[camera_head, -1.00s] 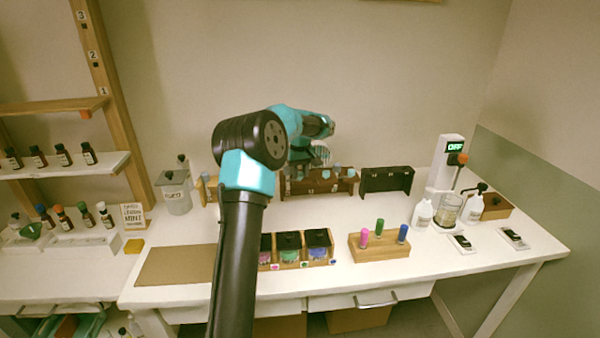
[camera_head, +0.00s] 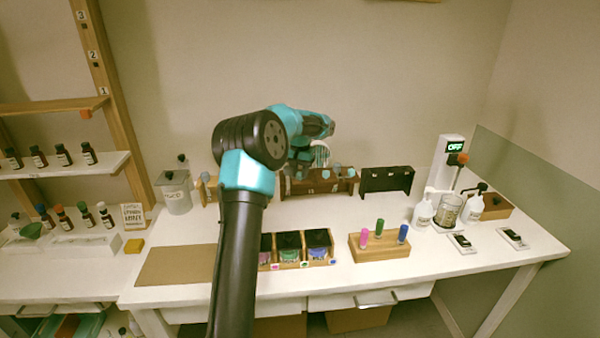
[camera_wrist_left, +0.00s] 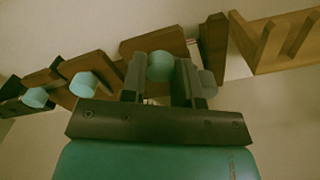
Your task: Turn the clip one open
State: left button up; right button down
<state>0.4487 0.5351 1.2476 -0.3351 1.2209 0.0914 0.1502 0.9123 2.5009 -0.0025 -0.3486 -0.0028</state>
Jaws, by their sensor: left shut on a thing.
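A dark brown wooden rack (camera_head: 330,187) stands at the back of the table, with pale blue knobs along it. In the left wrist view, a teal knob (camera_wrist_left: 160,66) sits between the fingers of my left gripper (camera_wrist_left: 160,82), which is shut on it. Brown wooden blocks (camera_wrist_left: 160,41) lie behind this knob. Two other teal knobs, one nearer (camera_wrist_left: 84,84) and one further left (camera_wrist_left: 35,97), are clear of the fingers. In the head view, my left gripper (camera_head: 318,157) is at the rack's top, and my arm hides part of the rack. I cannot read which clip is number one.
A darker empty rack (camera_head: 386,180) stands to the right. A machine reading OFF (camera_head: 447,165) stands at the right. A brown mat (camera_head: 177,265) lies at the left.

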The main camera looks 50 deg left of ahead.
aim_at(300, 173)
pick_arm(q)
jog(key=m, duration=0.4)
jog(key=shift+m, duration=0.3)
jog(key=m, duration=0.4)
jog(key=shift+m, duration=0.3)
jog(key=o, duration=0.9)
jog(key=shift+r, duration=0.1)
notch_tip(300, 173, up, 17)
jog(key=shift+r, duration=0.15)
dwell(0.6)
